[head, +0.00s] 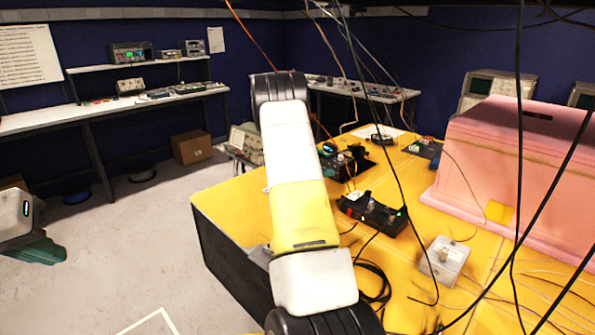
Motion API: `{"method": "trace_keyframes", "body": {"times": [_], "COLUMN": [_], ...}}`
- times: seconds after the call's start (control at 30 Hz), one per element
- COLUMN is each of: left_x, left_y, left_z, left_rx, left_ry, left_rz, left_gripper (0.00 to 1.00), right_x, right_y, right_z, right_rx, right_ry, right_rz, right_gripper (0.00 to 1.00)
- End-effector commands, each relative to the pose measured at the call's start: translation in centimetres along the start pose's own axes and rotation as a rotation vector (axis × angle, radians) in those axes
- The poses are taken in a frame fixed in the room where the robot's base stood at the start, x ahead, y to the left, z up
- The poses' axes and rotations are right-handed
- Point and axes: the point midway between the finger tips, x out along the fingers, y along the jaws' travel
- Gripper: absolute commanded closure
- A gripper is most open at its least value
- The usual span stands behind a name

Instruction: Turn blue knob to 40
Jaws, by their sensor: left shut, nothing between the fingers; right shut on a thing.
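My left gripper (38,253) shows at the left edge of the head view, with a grey-white body and dark green fingers that look closed and empty. It hangs over the bare floor, well away from the table. My white and yellow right arm rises through the middle of the view and covers part of the yellow table (420,165). I cannot make out my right gripper. A black control box (388,222) with a small green light stands on the table to the right of the arm. A blue-grey knob (371,205) seems to sit on it; its setting is too small to read.
Another black box (351,164) stands farther back. A grey metal box (445,258) lies on the table's right part, before a large pink foam enclosure (530,165). Loose cables hang across the right side.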

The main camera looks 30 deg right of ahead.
Motion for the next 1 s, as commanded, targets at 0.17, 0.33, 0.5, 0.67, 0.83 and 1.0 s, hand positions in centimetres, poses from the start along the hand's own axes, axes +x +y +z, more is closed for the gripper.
{"method": "trace_keyframes", "body": {"times": [0.17,0.33,0.5,0.67,0.83,1.0], "left_x": [0.00,0.00,0.00,0.00,0.00,0.00], "left_y": [0.00,0.00,0.00,0.00,0.00,0.00], "left_z": [0.00,0.00,0.00,0.00,0.00,0.00], "left_rx": [0.000,0.000,0.000,0.000,0.000,0.000], "left_ry": [0.000,0.000,0.000,0.000,0.000,0.000], "left_rz": [0.000,0.000,0.000,0.000,0.000,0.000], "left_gripper": [1.00,1.00,1.00,1.00,1.00,1.00], "right_x": [-0.03,0.03,0.06,0.10,0.13,0.13], "right_y": [-0.23,-0.42,-0.54,-0.64,-0.71,-0.74], "right_z": [-0.05,-0.14,-0.21,-0.29,-0.34,-0.39], "right_rx": [0.150,0.298,0.445,0.568,0.675,0.748], "right_ry": [0.001,0.001,0.002,0.002,0.001,0.001], "right_rz": [0.063,0.124,0.185,0.235,0.278,0.309], "right_gripper": [1.00,1.00,1.00,1.00,1.00,1.00]}}
